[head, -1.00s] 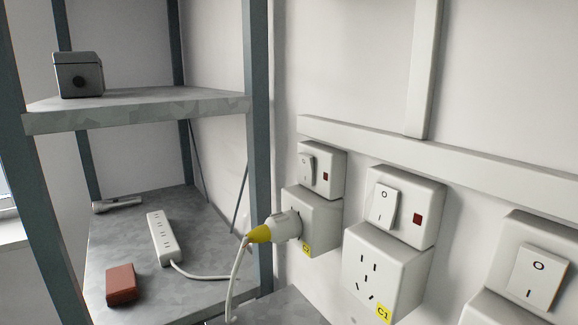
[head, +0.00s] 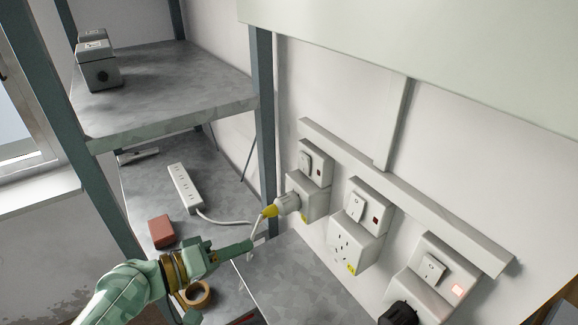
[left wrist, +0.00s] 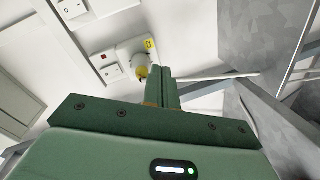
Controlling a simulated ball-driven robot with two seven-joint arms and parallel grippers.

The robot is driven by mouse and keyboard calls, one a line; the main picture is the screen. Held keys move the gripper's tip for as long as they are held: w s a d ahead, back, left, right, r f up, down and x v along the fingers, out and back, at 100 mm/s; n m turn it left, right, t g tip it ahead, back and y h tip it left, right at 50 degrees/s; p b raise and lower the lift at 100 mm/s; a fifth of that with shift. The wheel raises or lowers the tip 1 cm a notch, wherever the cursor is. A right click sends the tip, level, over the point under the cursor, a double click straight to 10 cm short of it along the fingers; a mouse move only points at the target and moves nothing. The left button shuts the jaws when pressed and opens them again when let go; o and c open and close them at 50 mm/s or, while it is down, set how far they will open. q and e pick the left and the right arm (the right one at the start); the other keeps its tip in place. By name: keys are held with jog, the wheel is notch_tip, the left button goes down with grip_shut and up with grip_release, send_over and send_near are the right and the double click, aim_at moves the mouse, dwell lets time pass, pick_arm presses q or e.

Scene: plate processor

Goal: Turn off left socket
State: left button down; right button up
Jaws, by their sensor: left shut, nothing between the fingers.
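The left socket (head: 309,202) is a white box on the wall with a white and yellow plug (head: 286,204) in it. Above it is its white rocker switch (head: 306,161) with a small dark red, unlit indicator (head: 316,172). My left gripper (head: 260,238) is shut and empty, in front of and below the plug, not touching the switch. In the left wrist view the shut fingers (left wrist: 163,72) point up close beside the plug (left wrist: 142,72); the switch (left wrist: 112,73) is left of them. My right gripper is not in view.
A middle socket (head: 350,240) and a right socket (head: 420,290) with a lit indicator (head: 457,290) stand along the wall. A black plug (head: 398,314) is at the right one.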

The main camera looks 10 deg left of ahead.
pick_arm(q)
notch_tip(320, 180, up, 10)
jog(key=w+a+n+t+h, duration=0.2)
jog(key=n, duration=0.3)
jog(key=shift+w+a+f+n+h, duration=0.15)
jog(key=shift+n+h, duration=0.15)
jog(key=shift+n, duration=0.1)
jog(key=shift+w+p, duration=0.1)
jog(key=shift+p, duration=0.25)
jog(key=p, duration=0.6)
send_near(304, 161)
jog(key=x, duration=0.6)
jog(key=shift+w+d, duration=0.3)
jog(key=shift+d, duration=0.05)
